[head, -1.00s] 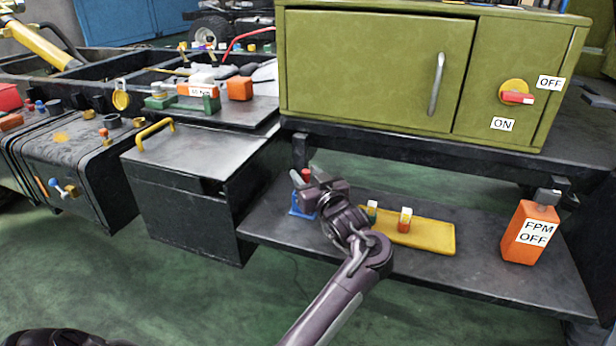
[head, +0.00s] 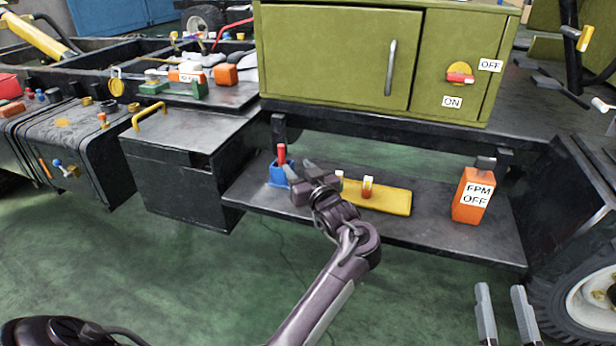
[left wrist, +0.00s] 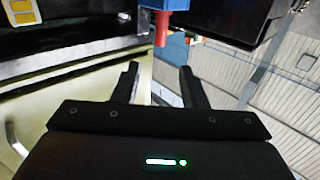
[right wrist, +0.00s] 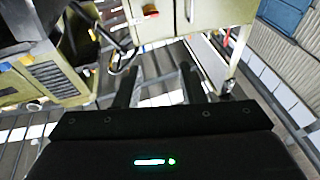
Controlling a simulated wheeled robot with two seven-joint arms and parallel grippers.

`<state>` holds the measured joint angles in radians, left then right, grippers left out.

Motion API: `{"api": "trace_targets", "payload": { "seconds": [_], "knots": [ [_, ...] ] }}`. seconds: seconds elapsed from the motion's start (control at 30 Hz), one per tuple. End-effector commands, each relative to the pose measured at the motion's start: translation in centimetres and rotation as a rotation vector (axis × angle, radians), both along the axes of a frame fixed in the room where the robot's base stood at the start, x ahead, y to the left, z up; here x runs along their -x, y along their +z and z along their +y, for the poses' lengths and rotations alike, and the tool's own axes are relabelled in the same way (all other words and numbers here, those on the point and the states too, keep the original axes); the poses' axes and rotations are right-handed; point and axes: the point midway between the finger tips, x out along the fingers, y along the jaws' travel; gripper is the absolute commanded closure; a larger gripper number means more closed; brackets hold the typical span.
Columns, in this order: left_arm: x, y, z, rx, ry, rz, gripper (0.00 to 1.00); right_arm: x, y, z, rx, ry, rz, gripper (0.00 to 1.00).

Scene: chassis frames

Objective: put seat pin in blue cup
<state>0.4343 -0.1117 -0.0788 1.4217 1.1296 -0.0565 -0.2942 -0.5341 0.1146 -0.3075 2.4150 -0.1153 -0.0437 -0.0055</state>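The red pin, seemingly the seat pin (head: 282,154), stands roughly upright in the blue cup (head: 281,174) at the left end of the lower shelf. The left wrist view shows the red pin (left wrist: 161,28) and the blue cup (left wrist: 166,5) upside down, beyond the fingertips. My left gripper (head: 300,174) is just right of the cup, open, with nothing between its fingers and apart from the pin. The cup's lower right side is close behind the gripper in the head view. My right gripper (head: 504,293) is open and empty at the lower right, in front of the shelf.
A yellow tray (head: 395,203) with small white-topped blocks (head: 367,187) lies right of my left gripper. An orange bottle (head: 472,196) stands at the shelf's right end. The green cabinet (head: 330,60) overhangs the shelf. A wheel (head: 560,300) is near my right gripper.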

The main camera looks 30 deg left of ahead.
Motion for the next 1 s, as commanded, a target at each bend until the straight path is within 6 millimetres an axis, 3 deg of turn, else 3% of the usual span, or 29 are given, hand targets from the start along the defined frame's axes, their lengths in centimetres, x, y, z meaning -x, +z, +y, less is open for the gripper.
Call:
{"api": "trace_targets", "payload": {
  "seconds": [0.13,0.37,0.5,0.57,0.67,0.77,0.9,1.0],
  "knots": [
    [0.0,0.0,0.1,0.0,0.001,0.0,0.61,-0.1,-1.2,0.1,0.02,0.002,0.051,0.64],
    [0.0,-0.1,-0.1,-0.005,-0.016,-0.004,0.61,-0.1,-1.6,0.2,0.027,0.002,0.067,0.64],
    [0.3,-0.4,-2.0,-0.043,-0.163,-0.038,0.61,-0.1,-1.6,0.2,0.027,0.002,0.066,0.64],
    [0.7,-0.4,-4.2,-0.065,-0.284,-0.063,0.61,-0.1,-1.5,0.2,0.026,0.003,0.065,0.64],
    [2.5,-0.1,-9.6,-0.097,-0.536,-0.104,0.61,-0.1,-1.5,0.2,0.026,0.003,0.065,0.64],
    [5.8,0.6,-16.3,-0.105,-0.807,-0.136,0.61,-0.1,-1.5,0.2,0.026,0.003,0.065,0.64],
    [12.0,2.1,-24.9,-0.082,-1.134,-0.168,0.61,-0.1,-1.5,0.2,0.025,0.003,0.066,0.64],
    [16.0,3.4,-29.1,-0.058,-1.298,-0.184,0.61,-0.1,-1.5,0.2,0.024,0.003,0.065,0.64]
  ]
}}
